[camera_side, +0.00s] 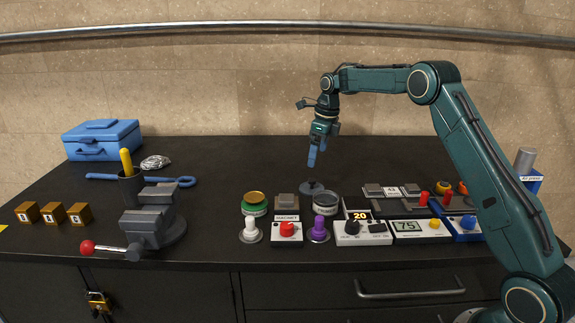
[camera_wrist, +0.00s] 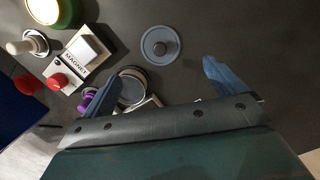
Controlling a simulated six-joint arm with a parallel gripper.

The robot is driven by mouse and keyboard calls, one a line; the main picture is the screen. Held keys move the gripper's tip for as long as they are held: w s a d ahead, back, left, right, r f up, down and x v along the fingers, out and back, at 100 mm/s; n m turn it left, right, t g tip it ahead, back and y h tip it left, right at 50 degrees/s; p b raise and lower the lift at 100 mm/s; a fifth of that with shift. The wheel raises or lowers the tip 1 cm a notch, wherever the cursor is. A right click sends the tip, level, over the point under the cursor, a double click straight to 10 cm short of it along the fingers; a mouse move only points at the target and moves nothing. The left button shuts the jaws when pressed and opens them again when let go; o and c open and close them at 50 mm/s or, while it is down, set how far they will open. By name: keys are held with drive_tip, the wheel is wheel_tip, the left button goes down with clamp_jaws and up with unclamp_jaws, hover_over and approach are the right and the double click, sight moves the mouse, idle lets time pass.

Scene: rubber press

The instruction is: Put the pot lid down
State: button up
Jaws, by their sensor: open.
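The pot lid (camera_side: 311,188) is a small dark grey disc with a knob on top. It lies flat on the dark bench top, just behind and left of the dark round pot (camera_side: 326,200). In the wrist view the lid (camera_wrist: 160,46) lies beyond the fingertips, apart from both fingers. The pot (camera_wrist: 133,86) shows partly beside the left finger there. My gripper (camera_side: 312,160) points down above the lid, with a clear gap below. In the wrist view my gripper (camera_wrist: 163,70) has its two blue fingers spread wide with nothing between them.
A green tin (camera_side: 254,204), a magnet switch box (camera_side: 287,232), a purple knob (camera_side: 319,229) and several panels (camera_side: 362,232) crowd the front. A vise (camera_side: 152,220) and blue toolbox (camera_side: 102,140) stand left. The bench behind the lid is clear.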

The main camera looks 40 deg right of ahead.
drive_tip(key=shift+s+r, duration=0.1)
drive_tip(key=shift+r, duration=0.65)
drive_tip(key=s+a+r+n+t, duration=0.2)
drive_tip(key=s+a+r+n, duration=1.25)
drive_tip(key=s, duration=0.25)
drive_tip(key=s+a+f+n+t, duration=0.1)
drive_tip(key=s+a+f+n, duration=0.1)
drive_tip(key=s+n, duration=0.6)
drive_tip(key=s+a+f+n+t, duration=0.1)
drive_tip(key=s+a+f+n, duration=0.1)
drive_tip(key=s+n, duration=0.7)
drive_tip(key=s+f, duration=0.1)
drive_tip(key=s, duration=0.4)
drive_tip(key=shift+s+a+f+h, duration=0.3)
drive_tip(key=shift+a+f+h, duration=0.1)
